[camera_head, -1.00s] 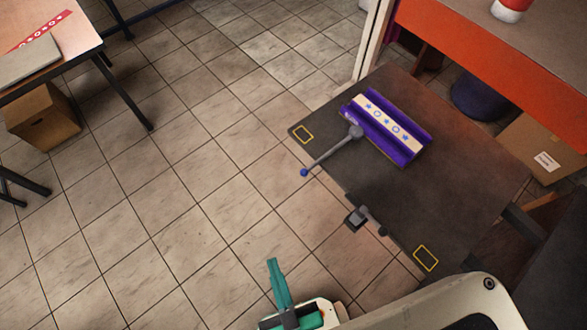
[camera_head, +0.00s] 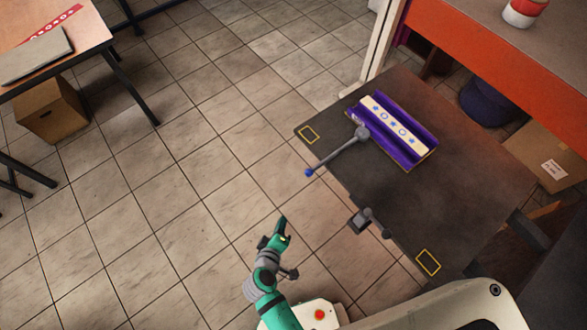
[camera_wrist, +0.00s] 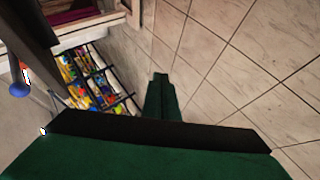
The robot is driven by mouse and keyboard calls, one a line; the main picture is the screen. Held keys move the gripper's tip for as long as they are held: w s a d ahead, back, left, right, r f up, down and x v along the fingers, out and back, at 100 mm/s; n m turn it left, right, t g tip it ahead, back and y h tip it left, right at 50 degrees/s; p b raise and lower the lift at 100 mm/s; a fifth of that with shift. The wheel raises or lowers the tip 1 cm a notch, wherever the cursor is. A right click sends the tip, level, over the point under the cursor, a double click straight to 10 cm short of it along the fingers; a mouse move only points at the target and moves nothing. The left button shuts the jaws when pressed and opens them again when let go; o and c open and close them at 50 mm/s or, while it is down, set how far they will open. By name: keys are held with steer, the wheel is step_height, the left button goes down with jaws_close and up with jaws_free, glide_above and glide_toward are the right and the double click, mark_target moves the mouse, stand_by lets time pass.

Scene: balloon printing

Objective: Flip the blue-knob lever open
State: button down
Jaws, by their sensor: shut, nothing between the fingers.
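The lever is a grey rod with a blue knob (camera_head: 309,172) at its free end. The rod (camera_head: 338,152) runs from a round grey pivot beside the purple tray up to the knob, which sticks out past the left edge of the dark table. In the wrist view a blue knob (camera_wrist: 20,90) shows at the far left. My gripper (camera_head: 282,226) is in front of the table's left edge, below the knob in the head view and apart from it. Its fingers (camera_wrist: 161,84) are closed together and empty.
The dark table (camera_head: 470,190) carries the purple tray (camera_head: 415,158) with a star-patterned strip. A grey clamp (camera_head: 366,218) sits on its near left edge, close to my gripper. An orange-edged counter (camera_head: 480,62) stands behind. Open tiled floor lies left.

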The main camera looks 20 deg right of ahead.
steer(key=w+d+r+h, duration=0.1)
steer(key=w+r+h, duration=0.2)
steer(key=w, duration=0.3)
steer(key=w+a+r+m+g+h, duration=0.2)
steer(key=r+m+h, duration=0.1)
steer(key=r, duration=0.5)
steer(key=w+a+r+m+g+h, duration=0.3)
steer(key=r+h, duration=0.2)
steer(key=r, duration=0.3)
steer(key=shift+w+r+g, duration=0.15)
steer(key=shift+g, duration=0.15)
steer(key=shift+d, duration=0.15)
steer(key=s+d+f, duration=0.1)
steer(key=d, duration=1)
steer(key=shift+s+d+f, duration=0.15)
steer(key=shift+s, duration=0.05)
steer(key=shift+d, duration=0.15)
